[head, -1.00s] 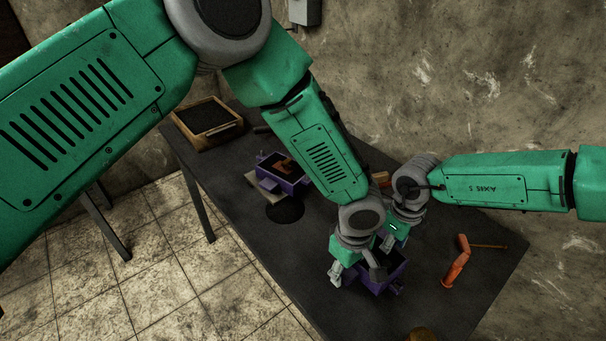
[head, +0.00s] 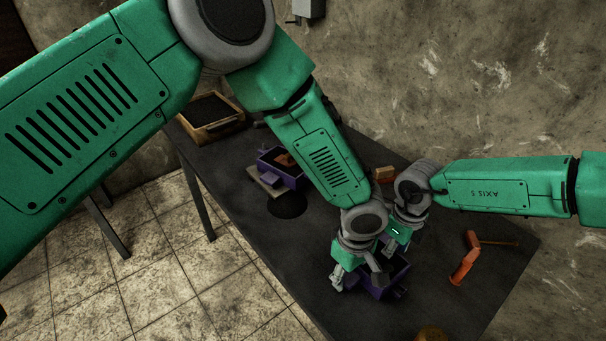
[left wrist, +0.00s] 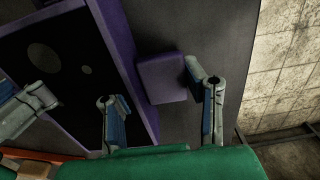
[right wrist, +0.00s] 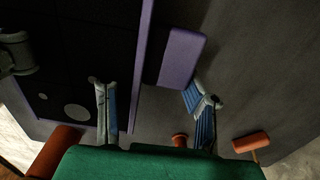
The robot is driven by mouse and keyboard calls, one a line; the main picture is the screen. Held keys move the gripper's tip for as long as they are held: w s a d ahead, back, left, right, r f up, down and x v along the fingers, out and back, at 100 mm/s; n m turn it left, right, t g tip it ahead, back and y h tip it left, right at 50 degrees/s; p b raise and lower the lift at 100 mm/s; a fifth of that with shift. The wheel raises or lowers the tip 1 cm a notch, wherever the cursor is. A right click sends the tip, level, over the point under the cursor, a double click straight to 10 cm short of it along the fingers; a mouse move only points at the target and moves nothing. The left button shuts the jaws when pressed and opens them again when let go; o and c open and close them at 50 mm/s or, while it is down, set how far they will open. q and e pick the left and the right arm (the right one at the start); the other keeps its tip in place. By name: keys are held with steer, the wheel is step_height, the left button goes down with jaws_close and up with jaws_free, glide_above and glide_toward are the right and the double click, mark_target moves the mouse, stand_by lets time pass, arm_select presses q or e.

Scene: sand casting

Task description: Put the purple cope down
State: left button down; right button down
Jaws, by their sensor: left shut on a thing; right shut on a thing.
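The purple cope (head: 401,277) is an open-looking frame at the near right of the dark table, below both my wrists. In the left wrist view its purple wall (left wrist: 118,60) borders dark sand with two round holes. My left gripper (left wrist: 150,82) is shut on the purple lug (left wrist: 163,78) at one end, a finger on either side. My right gripper (right wrist: 148,86) is shut on the other lug (right wrist: 178,55). In the head view my left gripper (head: 347,274) shows beside the cope, while my right fingers are mostly hidden. I cannot tell whether the cope touches the table.
Another purple flask (head: 290,181) sits on a board further left, with a reddish piece inside. A dark round patch (head: 287,205) lies near it. A wooden-framed box (head: 213,132) stands at the far left, an orange tool (head: 466,266) lies right, and a wooden block (head: 384,174) lies behind my arms.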

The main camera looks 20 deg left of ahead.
arm_select(q)
steer(key=shift+s+a+f+b, duration=0.2)
steer(key=shift+a+f+b, duration=0.25)
steer(key=shift+f, duration=0.25)
arm_select(e)
steer(key=shift+w+d+f, duration=0.1)
steer(key=shift+w+f, duration=0.2)
steer(key=shift+f, duration=0.2)
arm_select(q)
steer(key=c, duration=1.2)
jaws_free()
steer(key=shift+f, duration=0.1)
arm_select(e)
steer(key=c, duration=1.2)
jaws_free()
steer(key=shift+f, duration=0.1)
arm_select(q)
steer(key=shift+o, duration=1.2)
arm_select(e)
steer(key=shift+o, duration=1.2)
arm_select(q)
steer(key=shift+d, duration=0.1)
arm_select(e)
steer(key=shift+s+a, duration=0.2)
arm_select(q)
steer(key=shift+w+d+r, duration=0.1)
steer(key=shift+r, duration=0.1)
